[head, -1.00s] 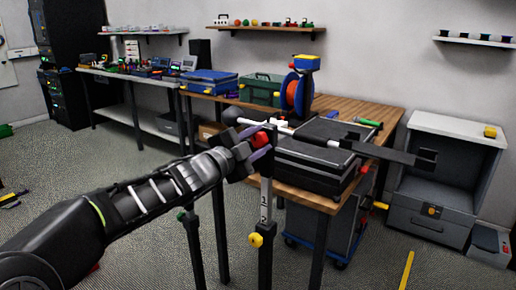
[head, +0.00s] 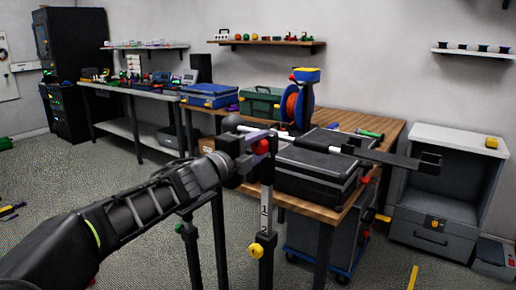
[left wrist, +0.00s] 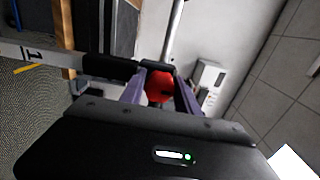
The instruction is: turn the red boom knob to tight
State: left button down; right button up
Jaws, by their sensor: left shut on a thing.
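The red boom knob (head: 261,146) sits at the top of an upright stand (head: 265,212), where the boom (head: 312,140) crosses. In the left wrist view the knob (left wrist: 160,87) is between the two purple fingers of my left gripper (left wrist: 158,92). My left gripper (head: 257,148) is shut on the knob, coming from the left. The boom reaches right to a black bar with a square end (head: 428,161). Any tight marking is too small to see. My right gripper is not in view.
Black cases (head: 312,172) lie on the wooden workbench (head: 386,126) behind the stand. A cable reel (head: 298,102) stands at the back. A yellow knob (head: 254,250) juts from the stand lower down. A grey cabinet (head: 436,205) stands right. Floor at the left is mostly clear.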

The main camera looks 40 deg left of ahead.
pick_arm(q)
jog(key=shift+f, duration=0.1)
jog(key=c, duration=0.9)
grip_release()
jog(key=shift+c, duration=0.2)
jog(key=shift+f, duration=0.1)
